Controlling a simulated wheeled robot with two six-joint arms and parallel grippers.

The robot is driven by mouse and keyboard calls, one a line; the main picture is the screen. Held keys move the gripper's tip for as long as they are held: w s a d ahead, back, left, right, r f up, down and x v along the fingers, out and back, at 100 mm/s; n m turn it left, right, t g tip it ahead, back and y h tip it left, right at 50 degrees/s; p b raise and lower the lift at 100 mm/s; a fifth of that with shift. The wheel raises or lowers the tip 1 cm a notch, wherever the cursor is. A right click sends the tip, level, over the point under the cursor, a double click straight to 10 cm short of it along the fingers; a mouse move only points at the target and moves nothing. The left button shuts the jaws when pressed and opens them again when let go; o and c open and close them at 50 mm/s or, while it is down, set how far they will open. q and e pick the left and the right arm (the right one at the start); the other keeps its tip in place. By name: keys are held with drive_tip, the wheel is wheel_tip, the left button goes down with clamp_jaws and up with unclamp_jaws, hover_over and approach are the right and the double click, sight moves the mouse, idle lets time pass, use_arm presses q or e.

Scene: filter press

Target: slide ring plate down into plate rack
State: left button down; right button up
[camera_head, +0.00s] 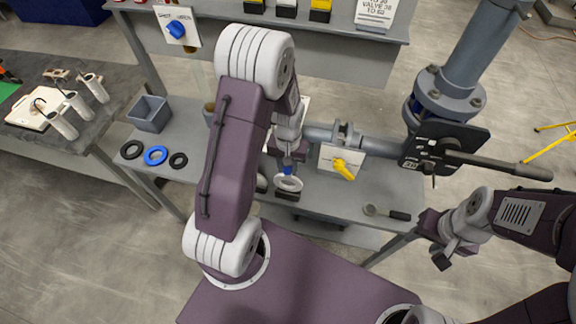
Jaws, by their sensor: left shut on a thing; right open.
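A pale ring plate (290,184) with a blue part at its top hangs below my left gripper (288,164), which is shut on it. The ring sits over the middle of the grey bench. Just below it in the picture is a small dark block (288,196), which may be the plate rack; my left arm hides part of this area. I cannot tell whether the ring touches the block. My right gripper (441,253) is open and empty, off the bench's right front corner.
A pipe with a yellow-handled valve (344,168) and a black plate with a long lever (490,163) stand right. A black-handled tool (388,213) lies at the front right.

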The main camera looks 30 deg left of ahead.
use_arm(q)
wheel_tip(320, 180, down, 2)
drive_tip(key=shift+w+b, duration=0.1)
drive_tip(key=shift+b, duration=0.4)
drive_tip(key=shift+f+b, duration=0.8)
drive_tip(key=shift+f, duration=0.3)
drive_tip(key=c, duration=1)
unclamp_jaws()
drive_tip(key=shift+o, duration=0.2)
drive_tip(key=shift+r, duration=0.4)
wheel_tip(320, 180, up, 8)
drive_tip(key=shift+r, duration=0.15)
